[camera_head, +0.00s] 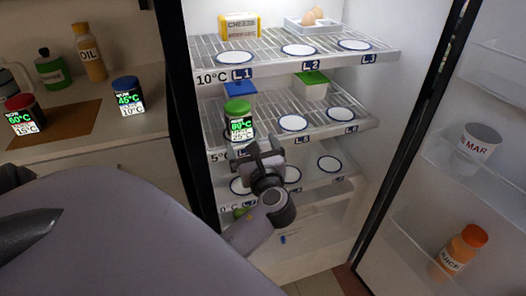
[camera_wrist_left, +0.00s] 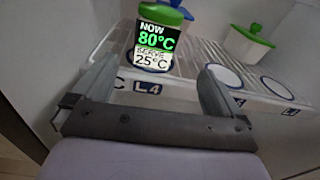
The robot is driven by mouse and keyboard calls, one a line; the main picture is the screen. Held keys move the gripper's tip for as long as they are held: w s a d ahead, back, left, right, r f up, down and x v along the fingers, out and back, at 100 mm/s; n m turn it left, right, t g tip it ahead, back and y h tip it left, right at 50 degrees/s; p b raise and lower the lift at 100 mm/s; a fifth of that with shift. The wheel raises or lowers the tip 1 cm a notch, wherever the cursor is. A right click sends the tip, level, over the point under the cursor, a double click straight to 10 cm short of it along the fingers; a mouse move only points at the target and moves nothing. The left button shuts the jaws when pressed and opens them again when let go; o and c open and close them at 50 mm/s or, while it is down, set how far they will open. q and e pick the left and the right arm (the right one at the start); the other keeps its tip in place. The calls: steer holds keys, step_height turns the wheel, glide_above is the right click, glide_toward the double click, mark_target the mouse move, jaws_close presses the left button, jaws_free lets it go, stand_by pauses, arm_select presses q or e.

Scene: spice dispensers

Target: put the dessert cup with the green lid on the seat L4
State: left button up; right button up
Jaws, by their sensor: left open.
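The dessert cup with the green lid (camera_head: 238,121) stands upright at the front left of the middle fridge shelf, its display reading 80°C. In the left wrist view the cup (camera_wrist_left: 156,42) stands on the blue-ringed seat L4 (camera_wrist_left: 150,68), directly behind the L4 label. My left gripper (camera_head: 257,151) is open in front of and below the cup. In the left wrist view its two fingers (camera_wrist_left: 155,92) are spread apart with nothing between them, and a gap separates them from the cup.
A blue-lidded box (camera_head: 240,90) and a green-lidded box (camera_head: 311,86) stand behind on the middle shelf (camera_head: 268,133). Seats L5 (camera_head: 293,123) and L6 (camera_head: 341,114) are empty. The upper shelf (camera_head: 290,64) is above. The open fridge door (camera_head: 440,190) bounds the right. Red-lidded (camera_head: 22,114) and blue-lidded (camera_head: 127,95) cups stand on the counter.

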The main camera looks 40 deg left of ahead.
arm_select(q)
steer(key=s+d+f+n+t+h, duration=0.1)
steer(key=s+d+f+n+h, duration=0.1)
steer(key=d+f+n+h, duration=0.45)
steer(key=s+d+f+n+h, duration=0.1)
steer(key=s+d+f+h, duration=0.2)
steer(key=f, duration=0.6)
steer(key=s+d+f+n+h, duration=0.4)
steer(key=s+d+n+h, duration=0.4)
steer(key=d+n, duration=0.3)
steer(key=shift+s+f+n, duration=0.35)
steer(key=shift+s+n, duration=0.45)
steer(key=shift+n, duration=0.65)
